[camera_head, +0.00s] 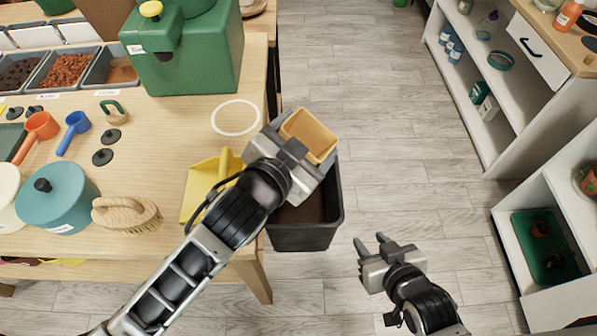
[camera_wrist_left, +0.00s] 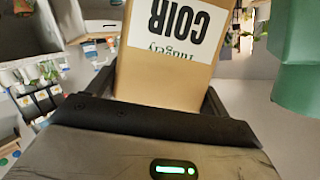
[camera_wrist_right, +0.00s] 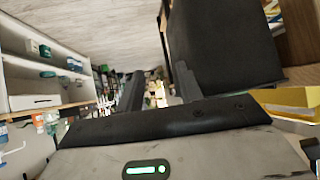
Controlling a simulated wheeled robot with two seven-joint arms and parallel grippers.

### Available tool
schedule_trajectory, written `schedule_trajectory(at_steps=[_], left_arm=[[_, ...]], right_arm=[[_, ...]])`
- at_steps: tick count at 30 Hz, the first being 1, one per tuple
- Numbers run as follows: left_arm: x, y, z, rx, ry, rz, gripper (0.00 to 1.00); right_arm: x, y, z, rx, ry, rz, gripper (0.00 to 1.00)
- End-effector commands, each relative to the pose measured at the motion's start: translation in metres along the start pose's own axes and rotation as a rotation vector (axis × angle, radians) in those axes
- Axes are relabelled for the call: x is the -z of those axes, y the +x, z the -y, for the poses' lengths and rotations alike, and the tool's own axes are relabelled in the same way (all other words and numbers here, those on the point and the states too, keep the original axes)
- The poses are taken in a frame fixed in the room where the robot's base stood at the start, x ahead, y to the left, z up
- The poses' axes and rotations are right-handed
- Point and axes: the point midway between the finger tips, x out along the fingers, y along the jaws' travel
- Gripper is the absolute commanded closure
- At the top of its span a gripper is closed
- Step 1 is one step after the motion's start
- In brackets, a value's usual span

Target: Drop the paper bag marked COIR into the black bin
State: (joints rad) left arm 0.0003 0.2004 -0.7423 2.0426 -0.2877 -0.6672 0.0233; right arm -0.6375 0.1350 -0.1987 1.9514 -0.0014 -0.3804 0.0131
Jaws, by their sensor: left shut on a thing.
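The brown paper bag (camera_head: 309,135) is held over the black bin (camera_head: 305,236) in the head view. Its white COIR label faces the left wrist camera, where the bag (camera_wrist_left: 165,82) fills the middle. My left gripper (camera_head: 292,150) is shut on the bag, above the bin's opening. The gripper and bag hide the bin's far part; brown matter shows inside its near part. My right gripper (camera_head: 372,246) is open and empty, to the right of the bin and apart from it. The bin (camera_wrist_right: 220,45) also shows in the right wrist view.
The wooden table (camera_head: 165,160) stands left of the bin, with a yellow dustpan (camera_head: 200,185), brush (camera_head: 127,213), teal pot (camera_head: 58,197) and green container (camera_head: 190,60) on it. White shelves (camera_head: 500,120) stand at the right. The floor between is clear.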

Motion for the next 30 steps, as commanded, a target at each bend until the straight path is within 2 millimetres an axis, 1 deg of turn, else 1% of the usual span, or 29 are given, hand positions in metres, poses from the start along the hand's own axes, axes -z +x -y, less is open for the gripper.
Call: schedule_trajectory(at_steps=[4,8,12,16,21,30], left_arm=[[-0.007,0.002,-0.004,-0.001,-0.001,0.0,0.56],[-0.021,0.006,-0.01,0.0,0.0,-0.001,0.56],[-0.037,0.011,-0.016,0.0,0.0,-0.001,0.56],[-0.047,0.015,-0.021,0.0,0.0,-0.001,0.56],[-0.053,0.016,-0.023,0.0,-0.001,-0.001,0.56],[-0.052,0.016,-0.023,0.0,0.0,0.0,0.56]], right_arm=[[-0.009,0.003,0.001,0.002,0.003,0.007,0.64],[-0.023,0.01,0.003,0.008,0.008,0.013,0.64],[-0.026,0.017,0.009,0.023,0.012,0.002,0.64],[-0.026,0.021,0.011,0.032,0.014,-0.012,0.64],[-0.025,0.021,0.011,0.035,0.008,-0.016,0.64],[-0.026,0.019,0.011,0.037,0.004,-0.013,0.64]])
